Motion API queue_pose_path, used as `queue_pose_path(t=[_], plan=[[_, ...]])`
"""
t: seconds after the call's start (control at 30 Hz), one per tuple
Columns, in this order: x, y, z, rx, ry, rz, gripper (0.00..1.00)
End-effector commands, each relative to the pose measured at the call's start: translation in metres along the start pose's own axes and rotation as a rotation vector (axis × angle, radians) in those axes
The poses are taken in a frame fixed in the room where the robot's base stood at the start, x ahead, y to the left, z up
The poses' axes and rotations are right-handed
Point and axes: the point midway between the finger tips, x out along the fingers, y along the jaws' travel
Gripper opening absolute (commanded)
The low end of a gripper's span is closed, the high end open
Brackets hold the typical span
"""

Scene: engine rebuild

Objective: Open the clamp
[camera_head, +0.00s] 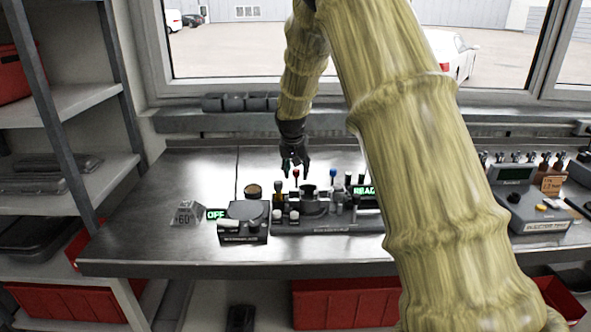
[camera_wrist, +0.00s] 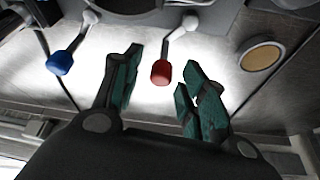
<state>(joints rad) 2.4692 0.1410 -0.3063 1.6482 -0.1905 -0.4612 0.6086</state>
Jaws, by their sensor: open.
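My gripper (camera_head: 294,166) hangs over the bench, just above a dark fixture (camera_head: 314,207). In the wrist view my gripper (camera_wrist: 159,66) is open, with its green finger pads apart. A lever with a red knob (camera_wrist: 160,73) on a pale metal arm shows between the fingers, the knob near the fingertips; I cannot tell if they touch. The red knob (camera_head: 295,173) also shows in the head view just under the gripper. A lever with a blue knob (camera_wrist: 60,63) is to the left in the wrist view. I cannot tell which lever belongs to the clamp.
A small unit (camera_head: 243,222) with a green "OFF" display (camera_head: 215,214) stands left of the fixture. A green "READY"-like display (camera_head: 365,190) is partly hidden by my arm. A tester (camera_head: 540,215) sits at the right. The bench (camera_head: 150,240) is clear at far left.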

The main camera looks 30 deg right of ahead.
Motion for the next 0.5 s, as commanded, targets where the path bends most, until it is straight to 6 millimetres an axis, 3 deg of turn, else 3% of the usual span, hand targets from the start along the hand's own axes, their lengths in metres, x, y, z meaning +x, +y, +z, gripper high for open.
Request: queue_pose_path(t=[0.3, 0.5], plan=[[0.0066, -0.0032, -0.0016, -0.001, -0.003, 0.002, 0.42], [0.0060, -0.0030, -0.0017, -0.001, -0.003, 0.002, 0.06]])
